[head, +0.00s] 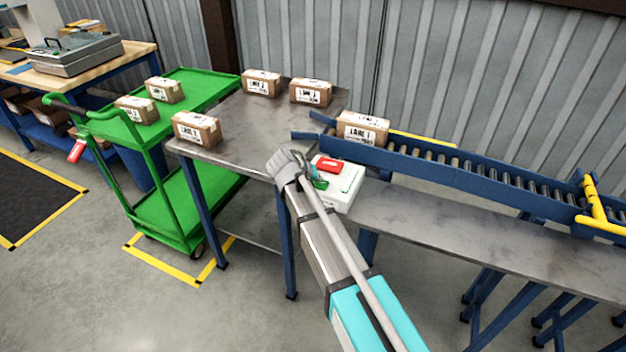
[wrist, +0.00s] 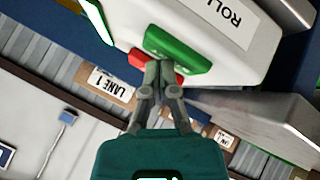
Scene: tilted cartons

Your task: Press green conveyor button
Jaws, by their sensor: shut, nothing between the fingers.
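The control box (head: 345,184) is white and sits at the front of the conveyor's left end. It carries a red button (head: 329,164) and a green button (head: 319,183), which is partly hidden by my arm in the head view. In the wrist view the green button (wrist: 178,50) lies just beyond the fingertips, with the red button (wrist: 139,58) partly behind them. My gripper (wrist: 158,66) is shut and empty, its tips at or very near the green button's edge. I cannot tell whether they touch it.
A carton (head: 362,128) lies on the roller conveyor (head: 450,168). Several more cartons stand on the grey metal table (head: 232,130) and the green cart (head: 195,92). A yellow bar (head: 596,205) crosses the conveyor's right end. The table's middle is clear.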

